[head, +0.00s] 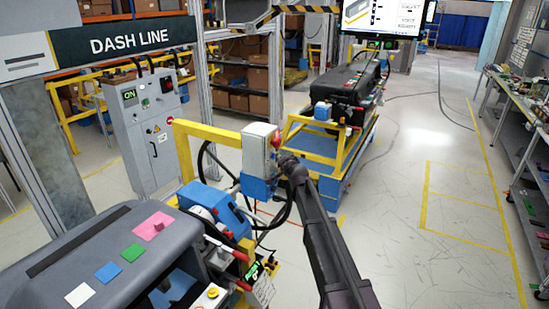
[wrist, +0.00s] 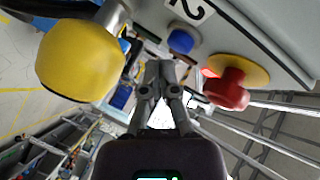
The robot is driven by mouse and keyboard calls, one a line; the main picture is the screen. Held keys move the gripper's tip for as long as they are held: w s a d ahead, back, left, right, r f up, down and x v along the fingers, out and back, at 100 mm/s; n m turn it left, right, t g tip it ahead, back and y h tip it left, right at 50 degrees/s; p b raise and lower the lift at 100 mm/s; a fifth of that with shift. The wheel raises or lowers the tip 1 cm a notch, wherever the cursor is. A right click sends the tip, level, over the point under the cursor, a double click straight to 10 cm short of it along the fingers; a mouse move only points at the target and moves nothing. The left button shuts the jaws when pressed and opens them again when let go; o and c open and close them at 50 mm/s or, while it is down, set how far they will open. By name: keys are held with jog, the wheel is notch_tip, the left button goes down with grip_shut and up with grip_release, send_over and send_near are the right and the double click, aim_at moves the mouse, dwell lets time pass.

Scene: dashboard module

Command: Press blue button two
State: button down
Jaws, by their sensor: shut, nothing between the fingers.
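In the wrist view a round blue button (wrist: 181,41) sits on a pale grey panel face (wrist: 235,28), beside a white label reading 2 (wrist: 190,8). My gripper (wrist: 158,68) is shut and empty, its tips just below and left of the blue button in the picture. A gap shows between them in the picture; the depth is hard to judge. In the head view my gripper (head: 284,159) is at the right side of the grey control box (head: 258,150) on the yellow frame. I cannot make out the blue button there.
A red mushroom button (wrist: 228,88) on a yellow plate is right of my fingers. A large yellow knob (wrist: 80,60) is close on the left. In the head view a dark dashboard (head: 110,235) lies front left, and a grey cabinet (head: 145,130) stands behind.

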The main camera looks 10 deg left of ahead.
jog(key=shift+w+a, duration=0.3)
jog(key=shift+a, duration=0.55)
dwell(1.1)
dwell(0.4)
jog(key=shift+s+d, duration=0.3)
jog(key=shift+d, duration=0.5)
jog(key=shift+d, duration=0.1)
jog(key=shift+s+d, duration=0.3)
jog(key=shift+d, duration=0.45)
jog(key=shift+s+d, duration=0.25)
jog(key=shift+d, duration=0.5)
jog(key=shift+s+d, duration=0.3)
jog(key=shift+d, duration=0.45)
jog(key=shift+f, duration=0.1)
jog(key=s+d+f+n+g+h+b, duration=0.2)
jog(key=s+d+f+g, duration=0.2)
jog(key=s, duration=0.9)
jog(key=s+d+f+n+g+h+b, duration=0.2)
jog(key=s+d+f+g, duration=0.3)
jog(key=s+d+f, duration=0.6)
jog(key=s+d+f+n+g+h+b, duration=0.2)
jog(key=s+d+f+g+b, duration=0.2)
jog(key=s, duration=1.2)
jog(key=d+f, duration=0.3)
jog(key=d, duration=0.3)
jog(key=shift+s+d+f+g+h, duration=0.2)
jog(key=shift+d+f+g+h, duration=0.15)
jog(key=shift+g+h, duration=0.05)
